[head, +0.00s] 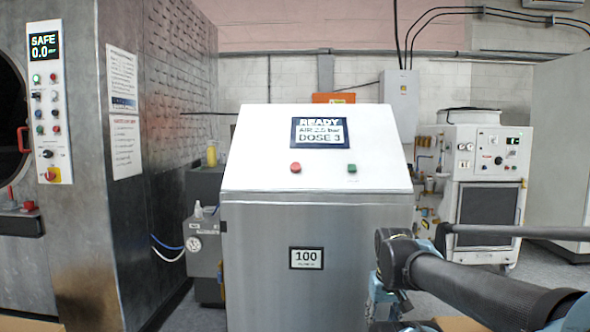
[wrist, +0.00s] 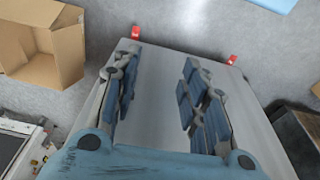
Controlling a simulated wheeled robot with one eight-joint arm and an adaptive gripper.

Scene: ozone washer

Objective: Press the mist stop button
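A white sloped console (head: 255,150) on a steel cabinet stands in the middle of the head view. Its face has a red button (head: 295,167) on the left and a green button (head: 352,168) on the right, below a dark display (head: 320,132) reading "READY", "AIR 2.5 bar", "DOSE 3". No button label is readable. My arm is low at the right of the head view, below and apart from the buttons. My gripper (wrist: 160,68) is open and empty in the wrist view, its blue-padded fingers apart. Neither button shows in the wrist view.
A tall metal cabinet (head: 90,270) with its own control strip (head: 48,100) stands at left. A white machine (head: 485,150) stands at right. A plate reading "100" (head: 306,258) is on the console front. An open cardboard box (wrist: 40,45) lies on the floor.

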